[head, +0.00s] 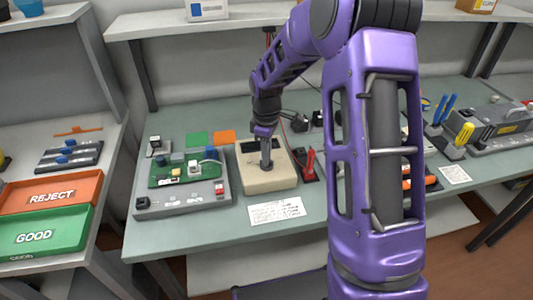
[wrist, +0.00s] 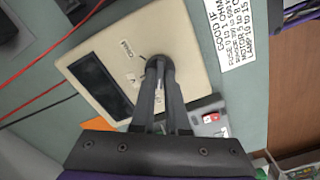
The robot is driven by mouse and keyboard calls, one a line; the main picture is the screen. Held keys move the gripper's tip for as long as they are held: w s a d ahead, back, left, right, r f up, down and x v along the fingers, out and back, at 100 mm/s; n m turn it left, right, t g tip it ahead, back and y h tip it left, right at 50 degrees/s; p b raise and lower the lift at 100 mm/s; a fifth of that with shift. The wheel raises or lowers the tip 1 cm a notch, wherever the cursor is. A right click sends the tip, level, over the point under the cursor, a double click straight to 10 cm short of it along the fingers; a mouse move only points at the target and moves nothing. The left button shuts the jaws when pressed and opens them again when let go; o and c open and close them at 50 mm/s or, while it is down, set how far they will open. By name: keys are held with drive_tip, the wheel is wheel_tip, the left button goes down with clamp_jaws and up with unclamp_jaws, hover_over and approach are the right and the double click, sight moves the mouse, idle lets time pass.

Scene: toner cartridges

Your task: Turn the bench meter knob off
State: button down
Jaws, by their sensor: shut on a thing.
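The bench meter (head: 270,178) is a cream box with a dark display, standing on the green-grey bench. It also shows in the wrist view (wrist: 185,40), with its dark display (wrist: 100,85) left of my gripper. My gripper (wrist: 160,66) is shut on the meter's knob, with its fingertips on the front face of the box. The fingers hide most of the knob, so its pointer setting cannot be told. In the head view my gripper (head: 266,162) reaches down onto the meter from above.
A grey test board (head: 182,198) stands left of the meter. Red probes (head: 310,165) and red leads lie to its right. A printed card (head: 277,211) lies in front. Red REJECT (head: 52,195) and green GOOD (head: 40,236) trays are at the far left. A shelf (head: 160,27) hangs above the bench.

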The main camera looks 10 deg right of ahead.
idle(0.3)
drive_tip(key=c, duration=0.9)
unclamp_jaws()
wheel_tip(320, 180, up, 18)
drive_tip(key=shift+f, duration=0.25)
drive_tip(key=shift+w, duration=0.1)
